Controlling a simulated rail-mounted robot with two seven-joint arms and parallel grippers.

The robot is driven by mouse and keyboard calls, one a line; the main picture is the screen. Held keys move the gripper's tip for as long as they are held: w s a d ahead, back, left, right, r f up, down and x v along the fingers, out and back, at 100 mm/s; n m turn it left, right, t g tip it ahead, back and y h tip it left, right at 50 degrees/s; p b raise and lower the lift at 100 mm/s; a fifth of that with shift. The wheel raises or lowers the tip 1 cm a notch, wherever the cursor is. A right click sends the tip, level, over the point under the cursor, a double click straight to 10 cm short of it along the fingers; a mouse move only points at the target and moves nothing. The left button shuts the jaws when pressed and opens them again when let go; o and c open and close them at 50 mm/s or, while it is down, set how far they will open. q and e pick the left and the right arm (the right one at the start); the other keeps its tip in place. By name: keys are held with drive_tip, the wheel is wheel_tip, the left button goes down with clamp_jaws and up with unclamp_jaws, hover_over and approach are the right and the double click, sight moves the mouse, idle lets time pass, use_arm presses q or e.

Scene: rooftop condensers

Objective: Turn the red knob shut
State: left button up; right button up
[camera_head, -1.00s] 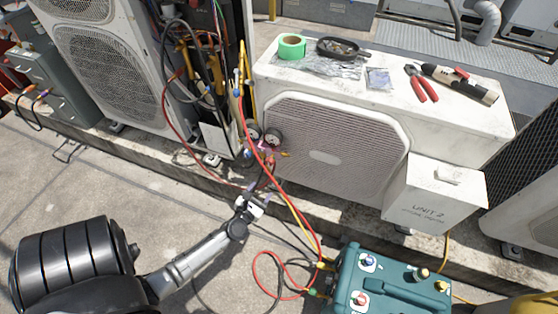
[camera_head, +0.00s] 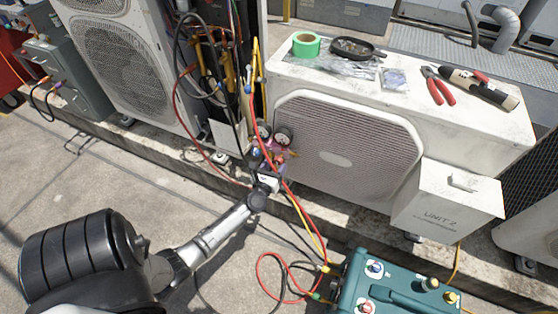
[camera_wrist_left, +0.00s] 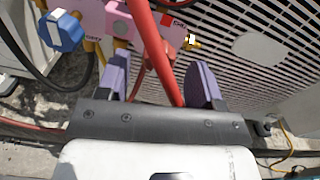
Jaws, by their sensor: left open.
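The pink manifold (camera_wrist_left: 118,18) with two round gauges (camera_head: 283,136) hangs by the front left corner of the fan unit. What looks like the red knob (camera_wrist_left: 178,34) is on its right side in the left wrist view, partly hidden behind a thick red hose (camera_wrist_left: 150,42). A blue knob (camera_wrist_left: 62,30) is on its left side. My left gripper (camera_wrist_left: 160,68) is open, with purple-grey finger pads, just short of the manifold. The red hose runs between its fingers in this picture; I cannot tell whether they touch. The gripper also shows below the manifold (camera_head: 267,177). My right gripper is out of view.
Red, yellow and dark hoses run down to a teal machine (camera_head: 400,285). The white fan unit (camera_head: 340,160) stands just right of the manifold, with tape, pliers and other tools on top. A white box (camera_head: 448,203) stands at its front right. Concrete floor at left is mostly clear.

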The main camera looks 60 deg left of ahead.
sight(277, 162)
use_arm(q)
drive_tip(key=shift+b+x, duration=0.4)
drive_tip(key=shift+x, duration=1.75)
drive_tip(key=c, duration=0.9)
